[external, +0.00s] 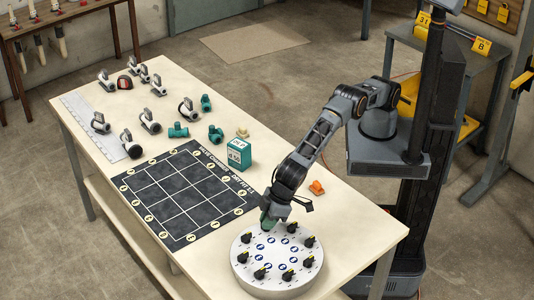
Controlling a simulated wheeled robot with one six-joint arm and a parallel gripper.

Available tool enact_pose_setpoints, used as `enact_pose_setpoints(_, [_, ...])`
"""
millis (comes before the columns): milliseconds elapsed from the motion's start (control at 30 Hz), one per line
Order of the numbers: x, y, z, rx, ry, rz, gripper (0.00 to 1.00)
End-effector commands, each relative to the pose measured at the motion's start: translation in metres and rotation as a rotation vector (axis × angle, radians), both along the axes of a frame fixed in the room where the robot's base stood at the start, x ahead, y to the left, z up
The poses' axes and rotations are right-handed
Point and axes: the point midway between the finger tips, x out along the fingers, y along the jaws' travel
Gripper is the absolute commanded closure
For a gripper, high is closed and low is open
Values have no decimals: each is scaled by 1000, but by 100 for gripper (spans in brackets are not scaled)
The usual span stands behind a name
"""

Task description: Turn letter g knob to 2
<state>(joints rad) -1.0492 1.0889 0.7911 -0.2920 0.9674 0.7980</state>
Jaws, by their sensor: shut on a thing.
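A round pale panel (277,281) lies on the near end of the table. Black knobs with yellow marks, such as one knob (260,273), stand around its rim, with blue-and-white round marks inside the ring. The letters are too small to read, so I cannot tell which knob is g. A green part shows at the fingertips. The setting of the held knob cannot be seen.
A dark grid mat (185,192) lies left of the panel. Several pipe fittings and a ruler (93,127) occupy the far left of the table. The table right of the panel is clear.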

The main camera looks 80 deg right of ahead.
Motion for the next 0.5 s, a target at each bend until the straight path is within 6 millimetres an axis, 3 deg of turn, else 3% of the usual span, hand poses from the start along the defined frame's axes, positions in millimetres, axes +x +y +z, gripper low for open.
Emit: enact_pose_setpoints(500, [0,2,2,0,0,-348,100])
